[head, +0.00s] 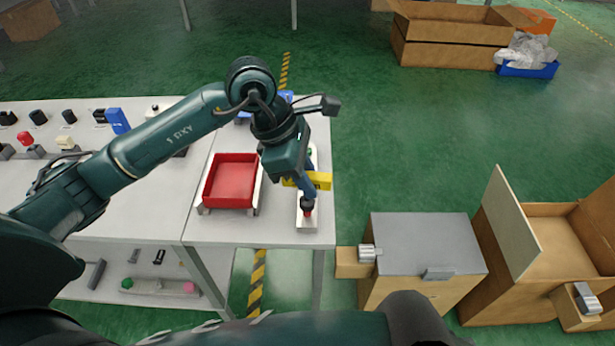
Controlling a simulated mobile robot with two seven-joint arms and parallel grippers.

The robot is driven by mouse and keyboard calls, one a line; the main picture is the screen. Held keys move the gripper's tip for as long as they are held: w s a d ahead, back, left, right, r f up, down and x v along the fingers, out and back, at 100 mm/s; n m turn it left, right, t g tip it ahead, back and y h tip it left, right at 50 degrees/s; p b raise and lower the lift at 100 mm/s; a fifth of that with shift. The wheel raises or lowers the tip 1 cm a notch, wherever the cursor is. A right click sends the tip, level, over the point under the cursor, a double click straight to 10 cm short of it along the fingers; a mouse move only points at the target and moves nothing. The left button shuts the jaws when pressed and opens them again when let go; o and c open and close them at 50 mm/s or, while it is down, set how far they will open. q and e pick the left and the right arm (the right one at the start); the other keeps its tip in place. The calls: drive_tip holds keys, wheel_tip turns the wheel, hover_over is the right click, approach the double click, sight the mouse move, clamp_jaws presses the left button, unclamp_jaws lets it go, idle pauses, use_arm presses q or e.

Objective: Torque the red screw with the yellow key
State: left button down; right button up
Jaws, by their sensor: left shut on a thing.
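My left gripper (303,181) is at the right end of the white table, pointing down, shut on the yellow key (321,181). The key's yellow part sticks out on the right side of the fingers, and a little shows on the left. Just below it is a dark round part. The red screw (307,213) shows as a small patch of red directly under that part, on a pale fixture plate (307,224). I cannot tell whether the key is seated on the screw. My right gripper is not in view.
A red tray (231,181) stands left of the fixture on the white table (270,232). Several knobs and levers line the table's far left.

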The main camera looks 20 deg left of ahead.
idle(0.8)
use_arm(q)
drive_tip(key=shift+f+b, duration=0.1)
drive_tip(key=shift+b, duration=0.25)
drive_tip(key=shift+f+b, duration=1.1)
drive_tip(key=shift+f, duration=0.05)
drive_tip(key=shift+r, duration=0.1)
